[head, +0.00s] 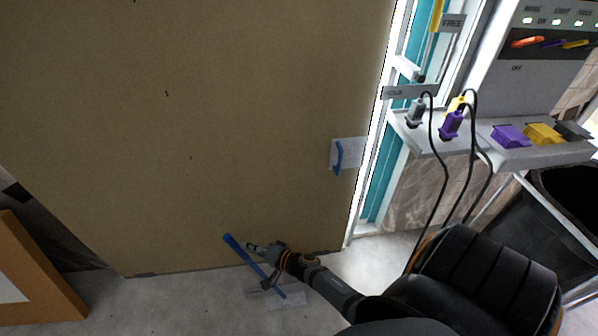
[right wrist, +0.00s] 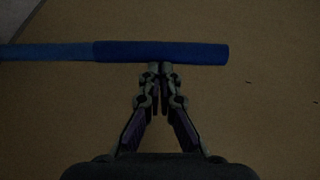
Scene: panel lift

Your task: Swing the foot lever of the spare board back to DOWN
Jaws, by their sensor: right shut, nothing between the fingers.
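The spare board (head: 200,130) is a large tan panel that fills the left and middle of the head view. Its foot lever (head: 255,262) is a blue bar near the board's bottom edge, slanting from upper left to lower right. In the right wrist view the lever's thick blue grip (right wrist: 160,52) lies across the picture, its free end at the right. My right gripper (head: 250,247) is shut and empty, right by the lever. In the right wrist view its fingertips (right wrist: 160,68) are at the grip's lower edge; whether they touch it I cannot tell. My left gripper is out of view.
A blue handle on a pale plate (head: 350,153) sits at the board's right edge. Farther right, a shelf (head: 540,155) holds plugs with hanging black cables. An orange-brown panel (head: 35,275) stands at lower left. A faint label (head: 272,298) lies on the floor by the lever.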

